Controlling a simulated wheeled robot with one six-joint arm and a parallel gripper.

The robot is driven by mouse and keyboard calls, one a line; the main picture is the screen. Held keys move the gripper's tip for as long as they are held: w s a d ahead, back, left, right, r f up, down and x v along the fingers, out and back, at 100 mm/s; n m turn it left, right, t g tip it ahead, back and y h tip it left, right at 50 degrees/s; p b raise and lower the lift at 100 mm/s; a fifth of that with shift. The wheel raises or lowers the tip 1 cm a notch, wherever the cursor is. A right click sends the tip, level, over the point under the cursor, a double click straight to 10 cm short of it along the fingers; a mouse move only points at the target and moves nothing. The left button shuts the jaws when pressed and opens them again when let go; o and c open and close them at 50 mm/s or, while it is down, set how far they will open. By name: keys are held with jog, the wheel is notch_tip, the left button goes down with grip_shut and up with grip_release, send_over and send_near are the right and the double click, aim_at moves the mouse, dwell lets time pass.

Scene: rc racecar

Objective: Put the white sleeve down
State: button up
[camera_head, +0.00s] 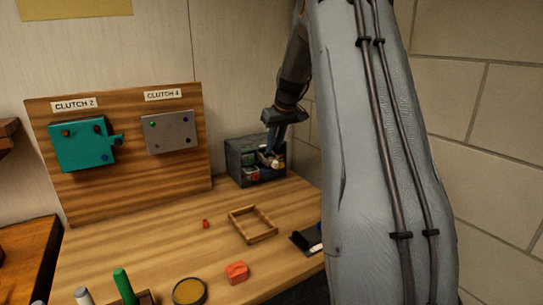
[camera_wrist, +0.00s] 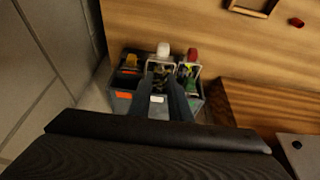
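A white cylindrical piece, which looks like the white sleeve (camera_wrist: 163,49), shows at the middle compartment of a dark grey divided bin (camera_wrist: 121,104). In the head view a pale cylinder end (camera_head: 273,163) shows at the same bin (camera_head: 236,166), tilted, close under my fingertips. My gripper (camera_head: 271,151) points down into the bin. In the wrist view my gripper's fingers (camera_wrist: 162,72) stand apart over the middle compartment, with a gap visible between them. The white piece lies just beyond the tips; contact is hard to tell. Its lower part is hidden.
A red-capped piece (camera_wrist: 192,54) stands in the right compartment. A wooden frame (camera_head: 253,225), a red block (camera_head: 237,272), a round tin (camera_head: 189,291) and a green cylinder (camera_head: 124,287) are on the bench. A board with two clutch plates (camera_head: 115,190) stands behind. A wall is close by the bin.

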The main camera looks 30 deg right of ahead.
jog(key=b+v, duration=0.1)
jog(key=v, duration=0.5)
jog(key=shift+r, duration=0.25)
jog(key=shift+s, duration=0.1)
